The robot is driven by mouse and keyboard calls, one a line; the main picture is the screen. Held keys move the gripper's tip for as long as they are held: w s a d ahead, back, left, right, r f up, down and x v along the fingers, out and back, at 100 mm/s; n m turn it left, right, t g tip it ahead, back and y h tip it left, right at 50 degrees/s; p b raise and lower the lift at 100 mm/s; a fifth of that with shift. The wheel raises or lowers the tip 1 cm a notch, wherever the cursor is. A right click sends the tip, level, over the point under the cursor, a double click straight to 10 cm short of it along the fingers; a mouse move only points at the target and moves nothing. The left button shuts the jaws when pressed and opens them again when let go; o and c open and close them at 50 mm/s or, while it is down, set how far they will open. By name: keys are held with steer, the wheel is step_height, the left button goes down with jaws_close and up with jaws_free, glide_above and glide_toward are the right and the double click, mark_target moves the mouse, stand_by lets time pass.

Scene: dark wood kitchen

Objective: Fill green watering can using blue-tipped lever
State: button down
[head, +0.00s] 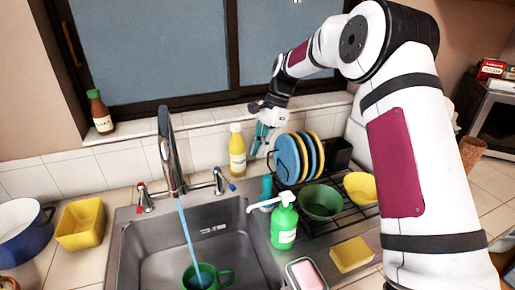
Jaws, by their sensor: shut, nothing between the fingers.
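The green watering can (222,279) stands in the sink at the bottom of the head view, partly cut off by the frame edge. A blue stream of water (187,232) runs from the metal faucet (168,150) down into its opening. The blue-tipped lever (221,181) is to the right of the faucet, and the red-tipped lever (144,198) is to the left. My gripper (257,147) is shut and empty. It is above and to the right of the blue-tipped lever, apart from it, near the yellow bottle and the plates.
A yellow bottle (237,152) stands behind the sink. The dish rack (340,213) at right holds plates and bowls. A green soap pump (284,226), a soap dish (304,275) and a yellow sponge (351,255) line the sink's right side. A yellow tub (81,224) is at left.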

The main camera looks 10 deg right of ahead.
mark_target(224, 179)
steer(key=s+a+f+p, duration=0.2)
steer(key=a+f, duration=0.4)
steer(key=shift+s+f+p, duration=0.25)
steer(key=shift+p, duration=0.15)
steer(key=shift+a, duration=0.1)
steer(key=s+a+m+p, duration=0.1)
steer(key=m+t+p, duration=0.1)
steer(key=m, duration=0.1)
steer(key=shift+s+a, duration=0.35)
steer(key=shift+a, duration=0.05)
